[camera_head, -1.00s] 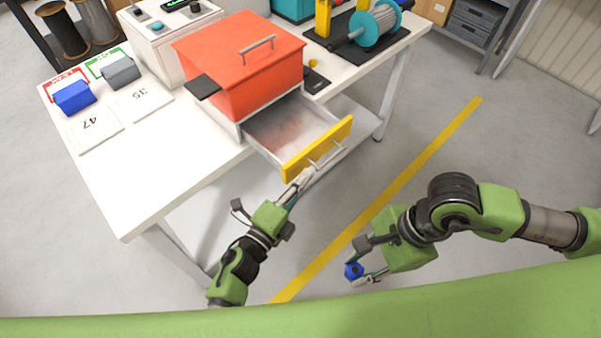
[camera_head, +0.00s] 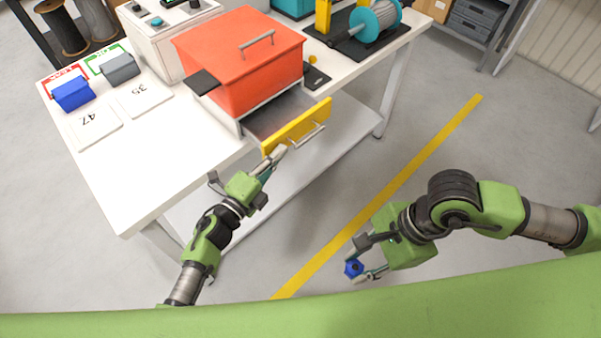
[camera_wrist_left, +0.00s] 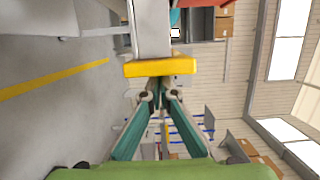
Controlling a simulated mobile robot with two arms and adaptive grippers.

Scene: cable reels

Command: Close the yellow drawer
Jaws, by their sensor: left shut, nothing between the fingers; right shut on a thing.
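The yellow drawer (camera_head: 297,127) sits under the red box (camera_head: 240,68) on the white table and is partly open, with part of its grey inside showing. Its front carries a silver handle. My left gripper (camera_head: 277,153) is shut and empty, its fingertips at the left end of the yellow front, seemingly touching it. In the left wrist view the yellow front (camera_wrist_left: 160,67) lies right at the closed fingertips (camera_wrist_left: 158,84). My right gripper (camera_head: 364,273) is shut on a small blue object (camera_head: 354,267), away from the table over the floor.
The white table (camera_head: 130,170) holds a blue block (camera_head: 73,93), a grey block (camera_head: 119,69), number cards, a control box (camera_head: 160,40) and a cable reel (camera_head: 374,24). The floor with a yellow line (camera_head: 400,180) is clear before the table.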

